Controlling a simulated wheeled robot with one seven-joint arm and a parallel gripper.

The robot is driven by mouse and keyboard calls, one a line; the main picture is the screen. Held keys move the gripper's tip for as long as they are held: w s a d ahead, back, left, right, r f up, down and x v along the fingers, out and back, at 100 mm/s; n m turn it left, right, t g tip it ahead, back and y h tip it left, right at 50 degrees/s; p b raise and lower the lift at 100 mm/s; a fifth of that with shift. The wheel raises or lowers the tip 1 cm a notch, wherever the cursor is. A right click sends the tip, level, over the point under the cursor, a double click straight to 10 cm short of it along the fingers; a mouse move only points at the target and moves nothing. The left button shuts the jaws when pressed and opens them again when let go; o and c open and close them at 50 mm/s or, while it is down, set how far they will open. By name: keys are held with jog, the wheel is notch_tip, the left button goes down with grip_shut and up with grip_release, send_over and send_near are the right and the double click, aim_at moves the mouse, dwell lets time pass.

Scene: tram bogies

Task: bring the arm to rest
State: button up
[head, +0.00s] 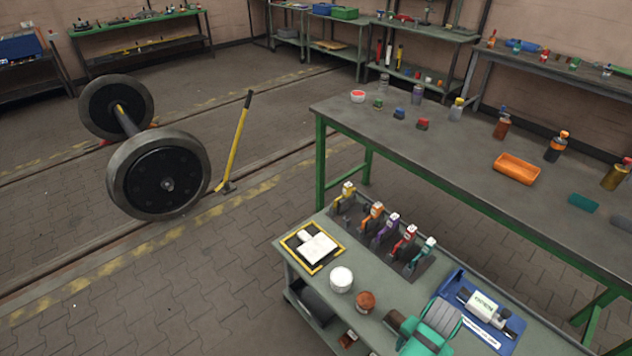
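Neither my arm nor my gripper can be made out in the head view. A low grey-green cart (287,252) stands at the lower right. On it, a rack (372,236) holds several upright tools with yellow, orange, purple, red and teal heads. A yellow-and-black bordered mat (289,247) at the cart's left end carries a white item (317,248). A white round pot (341,280) and a brown round pot (365,302) stand near the front edge. A blue tray (452,285) holds a white-and-black tool (484,308).
A teal-and-grey device (432,330) sits at the bottom edge. A wheelset (160,175) and a yellow lever (237,143) stand left. Floor at lower left is clear.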

jog(key=s+d+f+n+t+h, duration=0.3)
jog(key=s+f+h, duration=0.1)
jog(key=s+h, duration=0.1)
jog(key=s+a+r+n+t, duration=0.1)
jog(key=s+a+n+t, duration=0.3)
jog(key=a, duration=0.2)
jog(key=s+a+r+n+t+y, duration=0.1)
jog(key=s+a+r+t, duration=0.1)
jog(key=s+a+r, duration=0.2)
jog(key=s+a+r+n+t+y, duration=0.1)
jog(key=s+a+r+t+y, duration=0.1)
jog(key=a+r, duration=0.7)
jog(key=s+a+r+n+t+y, duration=0.1)
jog(key=s+a+r+t+y, duration=0.1)
jog(key=s+a+r+t, duration=0.2)
jog(key=s+a+r, duration=0.3)
jog(key=a, duration=0.4)
jog(key=shift+a, duration=0.35)
